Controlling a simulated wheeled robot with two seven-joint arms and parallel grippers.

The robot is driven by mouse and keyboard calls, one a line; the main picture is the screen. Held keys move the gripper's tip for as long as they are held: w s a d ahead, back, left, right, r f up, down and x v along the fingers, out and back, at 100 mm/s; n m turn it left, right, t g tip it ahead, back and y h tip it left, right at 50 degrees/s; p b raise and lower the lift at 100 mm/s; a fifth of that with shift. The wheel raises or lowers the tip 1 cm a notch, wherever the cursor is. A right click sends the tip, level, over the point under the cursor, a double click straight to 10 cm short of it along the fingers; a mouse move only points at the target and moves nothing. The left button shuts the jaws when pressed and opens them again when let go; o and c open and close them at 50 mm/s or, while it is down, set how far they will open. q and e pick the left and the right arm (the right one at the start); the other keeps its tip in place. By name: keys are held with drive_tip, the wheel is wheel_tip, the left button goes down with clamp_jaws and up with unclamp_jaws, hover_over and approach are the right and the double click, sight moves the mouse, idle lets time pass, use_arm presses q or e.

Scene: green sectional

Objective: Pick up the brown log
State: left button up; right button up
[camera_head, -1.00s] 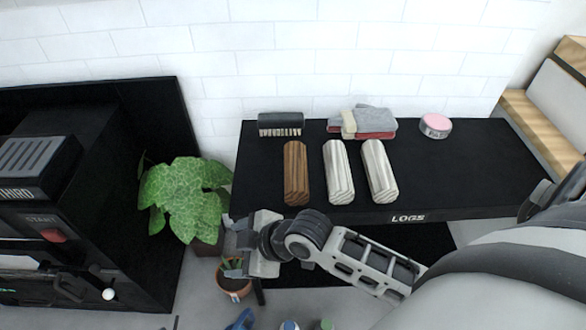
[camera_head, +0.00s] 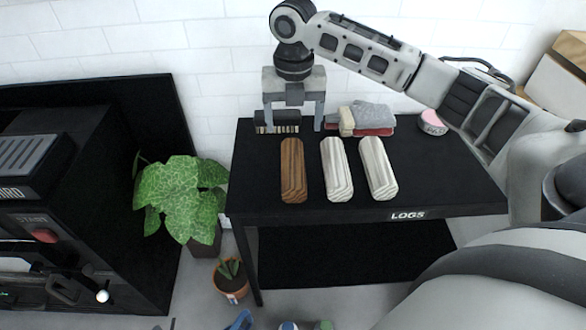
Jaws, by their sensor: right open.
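The brown log (camera_head: 292,170) lies on the black table (camera_head: 440,180), left of two pale logs (camera_head: 337,170) (camera_head: 378,168). Its long side runs from the back toward the front edge. My right gripper (camera_head: 294,124) points down over the back of the table, its two fingers spread wide. It is beyond the far end of the brown log and appears in front of the dark brush (camera_head: 277,120), which it partly hides. Nothing is held in it. How high its fingertips are above the table is hard to tell. My left gripper is not in view.
Folded cloths (camera_head: 366,120) and a pink-topped round tin (camera_head: 432,122) stand at the table's back. A leafy green plant (camera_head: 182,195) and a black cabinet (camera_head: 110,200) are to the left. A white brick wall is behind. The table's front right is clear.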

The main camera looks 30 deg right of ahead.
sight(293, 160)
wheel_tip(293, 160, down, 14)
drive_tip(key=shift+w+f+b, duration=0.15)
drive_tip(key=shift+f+b, duration=0.05)
drive_tip(key=shift+b, duration=0.5)
drive_tip(key=c, duration=1.1)
drive_tip(key=shift+r, duration=0.1)
drive_tip(key=shift+c, duration=0.7)
drive_tip(key=shift+r, duration=0.1)
